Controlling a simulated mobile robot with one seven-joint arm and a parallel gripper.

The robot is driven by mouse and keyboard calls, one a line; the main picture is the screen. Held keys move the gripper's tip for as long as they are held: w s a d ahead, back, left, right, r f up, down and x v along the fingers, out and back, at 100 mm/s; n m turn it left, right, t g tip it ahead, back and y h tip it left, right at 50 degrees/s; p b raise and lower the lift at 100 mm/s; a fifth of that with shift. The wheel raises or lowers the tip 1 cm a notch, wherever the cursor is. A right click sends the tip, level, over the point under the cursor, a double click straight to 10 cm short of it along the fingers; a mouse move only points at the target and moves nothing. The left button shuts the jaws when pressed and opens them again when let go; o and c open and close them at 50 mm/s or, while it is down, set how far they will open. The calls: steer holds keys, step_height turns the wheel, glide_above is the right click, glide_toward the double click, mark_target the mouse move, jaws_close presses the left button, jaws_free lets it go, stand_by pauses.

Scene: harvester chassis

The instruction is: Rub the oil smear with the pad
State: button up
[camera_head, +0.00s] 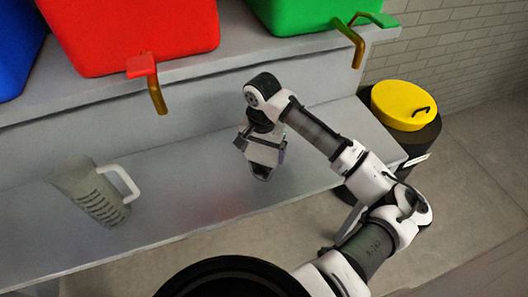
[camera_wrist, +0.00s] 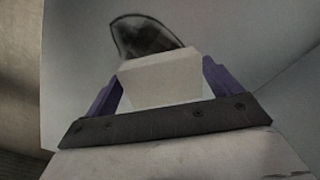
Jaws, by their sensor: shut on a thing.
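My gripper (camera_head: 262,154) hangs over the grey lower bench (camera_head: 190,200), pointing down. Its purple fingers (camera_wrist: 161,88) are shut on a pale beige block, the pad (camera_wrist: 160,78), seen between them in the wrist view. A dark blotchy patch with a darker outline, which looks like the oil smear (camera_wrist: 150,37), lies just beyond the pad on the grey surface; the pad hides its near part. In the head view a small dark patch (camera_head: 262,172) shows right below the gripper. I cannot tell whether the pad touches the surface.
A grey jug (camera_head: 82,184) with a white handle stands left on the bench. Red (camera_head: 140,30), green (camera_head: 300,14) and blue (camera_head: 18,45) containers stand on the upper step, two with brass taps. A yellow-lidded dark bin (camera_head: 403,104) is right. The bench between jug and gripper is clear.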

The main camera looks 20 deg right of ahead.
mark_target(251, 146)
steer(key=shift+w+a+p, duration=0.15)
steer(key=shift+w+p, duration=0.5)
steer(key=shift+w, duration=1.15)
steer(key=shift+s+p, duration=0.55)
steer(key=shift+s, duration=1.45)
steer(key=shift+s+f, duration=0.1)
steer(key=shift+s, duration=1.95)
steer(key=shift+s+d, duration=0.2)
steer(key=shift+s, duration=1.8)
steer(key=shift+w+a+p, duration=0.1)
steer(key=shift+a+p, duration=0.65)
steer(key=shift+a, duration=0.3)
steer(key=shift+w+a+p, duration=0.1)
steer(key=shift+w+p, duration=1.15)
steer(key=shift+w, duration=2.55)
steer(key=shift+w+a, duration=0.1)
steer(key=shift+w, duration=2)
